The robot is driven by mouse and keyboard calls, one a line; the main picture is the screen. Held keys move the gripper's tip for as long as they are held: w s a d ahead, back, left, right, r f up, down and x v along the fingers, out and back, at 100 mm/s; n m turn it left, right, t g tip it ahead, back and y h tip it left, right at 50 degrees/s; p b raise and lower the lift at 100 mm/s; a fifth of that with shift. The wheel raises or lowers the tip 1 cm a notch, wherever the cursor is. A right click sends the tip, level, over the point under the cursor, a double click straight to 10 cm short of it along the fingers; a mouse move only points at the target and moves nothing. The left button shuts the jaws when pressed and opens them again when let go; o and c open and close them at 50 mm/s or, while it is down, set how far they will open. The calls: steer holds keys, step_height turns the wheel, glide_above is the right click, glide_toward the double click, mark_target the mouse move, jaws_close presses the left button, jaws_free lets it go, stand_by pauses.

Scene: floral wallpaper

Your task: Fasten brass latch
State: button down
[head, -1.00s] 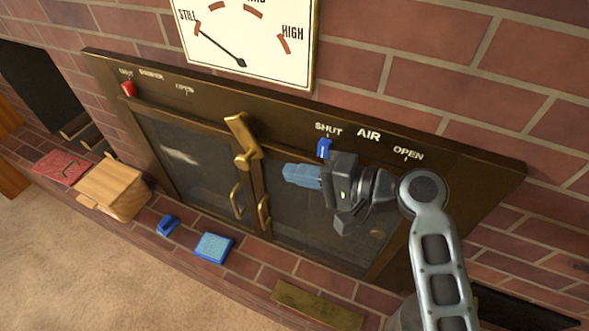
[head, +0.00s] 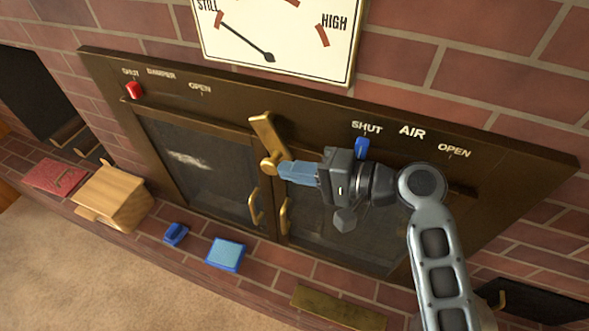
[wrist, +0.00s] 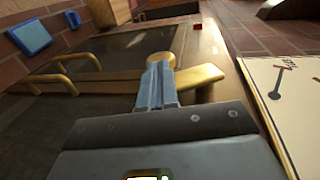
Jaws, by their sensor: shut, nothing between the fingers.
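The brass latch (head: 266,136) is on the frame above the two glass doors, its bar tilted with the upper end to the left. Its round knob (head: 269,165) is at the lower end, near the seam between the doors. The latch bar (wrist: 203,88) and knob (wrist: 160,61) also show in the wrist view. My gripper (head: 284,171) is shut and empty, its blue fingers pointing left with their tips right at the knob. In the wrist view my fingers (wrist: 156,84) overlap the knob's near side; I cannot tell whether they touch.
Two brass door handles (head: 254,207) stick out below the latch. The blue air slider (head: 362,147) sits under SHUT, and the red damper knob (head: 134,90) is at the left. A wooden box (head: 112,192) and blue pad (head: 225,254) lie on the brick hearth. A dial (head: 280,35) hangs above.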

mark_target(272, 174)
steer(key=a+f+y+b, duration=0.1)
steer(key=b, duration=0.4)
steer(key=a+f+t+y+b, duration=0.1)
steer(key=f+y+b, duration=0.1)
steer(key=b, duration=0.3)
steer(key=shift+w+y, duration=0.3)
steer(key=shift+w, duration=0.1)
steer(key=shift+w+a+b, duration=0.15)
steer(key=shift+a+b, duration=0.25)
steer(key=shift+b, duration=0.1)
steer(key=shift+f, duration=0.1)
